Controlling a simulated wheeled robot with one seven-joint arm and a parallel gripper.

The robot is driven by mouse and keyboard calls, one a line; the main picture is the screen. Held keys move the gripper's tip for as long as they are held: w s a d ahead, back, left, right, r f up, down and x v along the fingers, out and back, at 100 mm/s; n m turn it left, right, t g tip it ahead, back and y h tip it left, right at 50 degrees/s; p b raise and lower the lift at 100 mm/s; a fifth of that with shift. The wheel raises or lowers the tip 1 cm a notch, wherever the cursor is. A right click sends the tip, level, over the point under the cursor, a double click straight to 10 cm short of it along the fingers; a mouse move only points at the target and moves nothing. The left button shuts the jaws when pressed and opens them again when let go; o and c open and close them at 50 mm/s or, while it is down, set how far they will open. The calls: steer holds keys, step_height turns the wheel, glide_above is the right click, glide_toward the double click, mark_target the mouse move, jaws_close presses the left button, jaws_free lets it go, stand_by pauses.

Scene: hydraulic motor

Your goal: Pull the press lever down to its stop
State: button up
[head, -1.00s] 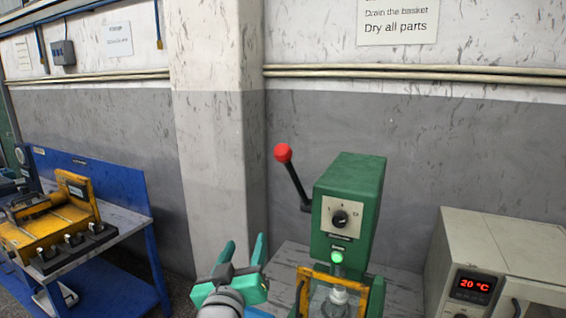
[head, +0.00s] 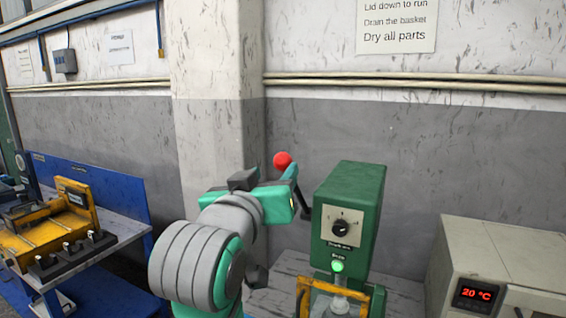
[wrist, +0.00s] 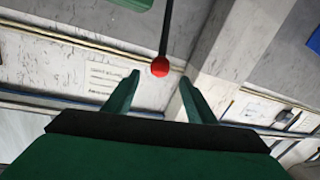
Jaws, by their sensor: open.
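The green press (head: 352,185) stands at the middle right of the head view, with a dial and a lit green button on its front. Its lever has a red ball knob (head: 283,160) and points up and left from the press side. In the wrist view the knob (wrist: 160,67) shows between and slightly past my fingertips, with the dark lever rod (wrist: 167,28) running up from it. My gripper (head: 296,186) is open beside the lever, just below the knob in the head view. It partly hides the rod. Contact with the knob cannot be told.
A beige box with a red 20 °C display (head: 474,292) stands right of the press. A yellow fixture (head: 60,225) sits on a blue-framed bench at the left. A pillar (head: 215,130) and the wall are behind. A yellow guard (head: 338,290) is at the press front.

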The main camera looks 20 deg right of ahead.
mark_target(280, 166)
steer(key=x, duration=0.9)
steer(key=shift+f, duration=0.1)
jaws_close()
